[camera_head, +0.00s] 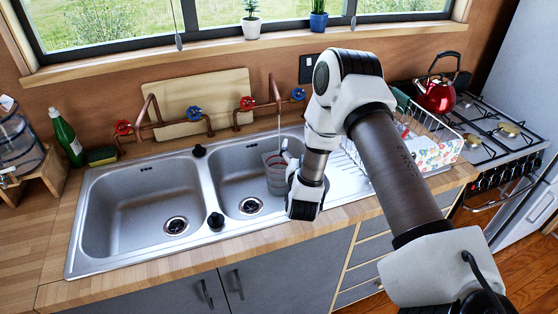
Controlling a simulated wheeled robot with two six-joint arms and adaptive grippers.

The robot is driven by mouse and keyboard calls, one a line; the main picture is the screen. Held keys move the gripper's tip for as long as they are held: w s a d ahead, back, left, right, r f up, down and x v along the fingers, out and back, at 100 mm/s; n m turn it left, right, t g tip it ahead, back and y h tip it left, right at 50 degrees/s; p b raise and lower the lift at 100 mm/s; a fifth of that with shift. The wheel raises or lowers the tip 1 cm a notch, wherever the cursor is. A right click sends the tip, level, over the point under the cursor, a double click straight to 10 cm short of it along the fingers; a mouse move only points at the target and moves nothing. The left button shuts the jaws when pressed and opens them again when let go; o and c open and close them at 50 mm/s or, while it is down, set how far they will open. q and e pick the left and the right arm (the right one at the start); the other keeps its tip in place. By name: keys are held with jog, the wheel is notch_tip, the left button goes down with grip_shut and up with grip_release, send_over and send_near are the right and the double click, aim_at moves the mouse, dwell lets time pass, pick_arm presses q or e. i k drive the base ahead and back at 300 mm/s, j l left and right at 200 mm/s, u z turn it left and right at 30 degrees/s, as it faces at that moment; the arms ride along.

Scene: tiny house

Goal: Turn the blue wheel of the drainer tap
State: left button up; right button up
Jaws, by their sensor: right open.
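The copper tap (273,88) nearer the dish drainer stands behind the right basin. It has a red wheel (247,103) on its left and a blue wheel (298,94) on its right, close beside my arm in the picture. My right gripper (287,153) is over the right basin, in front of and below the blue wheel, and apart from it. It is open, small and partly hidden by my own wrist. A grey see-through container (274,181) is in the right basin under the tap, beside the gripper. My left gripper is out of view.
A second copper tap with a red wheel (123,127) and a blue wheel (194,113) stands behind the left basin (110,200). A green bottle (66,138) is at the left. A white dish rack (440,135) and a red kettle (436,95) are at the right.

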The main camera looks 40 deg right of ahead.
aim_at(295, 96)
jog(key=i+l, duration=0.15)
jog(key=l, duration=0.2)
jog(key=i+l+z, duration=0.1)
jog(key=l, duration=0.25)
jog(key=i+l, duration=0.25)
